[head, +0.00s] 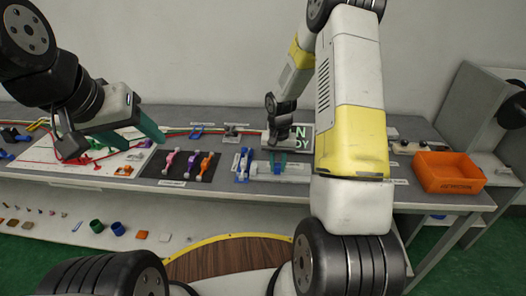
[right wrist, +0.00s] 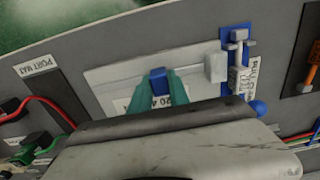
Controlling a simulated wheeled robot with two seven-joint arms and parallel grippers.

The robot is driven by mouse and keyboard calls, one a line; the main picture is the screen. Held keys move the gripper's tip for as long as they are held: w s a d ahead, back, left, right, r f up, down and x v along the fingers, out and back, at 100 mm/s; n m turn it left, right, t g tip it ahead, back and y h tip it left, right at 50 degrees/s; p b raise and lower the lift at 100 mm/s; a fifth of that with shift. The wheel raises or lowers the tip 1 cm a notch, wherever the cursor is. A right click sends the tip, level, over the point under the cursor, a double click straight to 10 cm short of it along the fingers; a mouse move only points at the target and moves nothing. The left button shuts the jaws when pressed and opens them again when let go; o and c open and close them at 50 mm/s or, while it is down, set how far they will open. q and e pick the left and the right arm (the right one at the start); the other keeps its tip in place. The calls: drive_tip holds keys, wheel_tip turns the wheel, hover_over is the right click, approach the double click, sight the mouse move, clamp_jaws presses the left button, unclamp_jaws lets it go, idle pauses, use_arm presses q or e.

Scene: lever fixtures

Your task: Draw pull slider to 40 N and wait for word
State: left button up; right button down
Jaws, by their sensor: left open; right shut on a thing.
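The pull slider's pale plate (right wrist: 110,78) lies on the grey bench, with a blue knob (right wrist: 158,76) on it. A partly hidden scale label (right wrist: 143,103) reads something like "20 4". My right gripper (right wrist: 160,88) is shut on the blue knob, its teal fingers on either side. In the head view the right gripper (head: 278,160) reaches down to the plate (head: 280,173). The exact reading is hidden. My left gripper (head: 128,138) is open and empty above the bench's left part.
A blue lever fixture (head: 243,163) stands left of the slider plate. A dark mat (head: 185,172) carries several coloured levers. A white board with red cable (head: 65,157) lies at left. An orange tray (head: 448,172) sits at the right end. A lower shelf holds small parts.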

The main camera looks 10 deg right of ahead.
sight(280, 165)
drive_tip(key=shift+s+d, duration=0.1)
drive_tip(key=shift+d, duration=0.3)
drive_tip(key=c, duration=1.2)
unclamp_jaws()
drive_tip(key=shift+c, duration=0.2)
drive_tip(key=shift+r, duration=0.15)
wheel_tip(280, 165, up, 8)
drive_tip(key=shift+f, duration=0.2)
drive_tip(key=s+a+r+t, duration=0.15)
drive_tip(key=s+r, duration=0.25)
drive_tip(key=r, duration=0.6)
drive_tip(key=s+a+r+n+t+y, duration=0.1)
drive_tip(key=s+a+r+n+t, duration=0.1)
drive_tip(key=s+r, duration=0.5)
drive_tip(key=s+a+r+n+t+y, duration=0.1)
drive_tip(key=s+a+r+t, duration=0.1)
drive_tip(key=s+r, duration=0.5)
drive_tip(key=s, duration=0.5)
drive_tip(key=shift+r+n+t, duration=0.15)
drive_tip(key=shift+n+t, duration=0.2)
drive_tip(key=shift+n, duration=0.05)
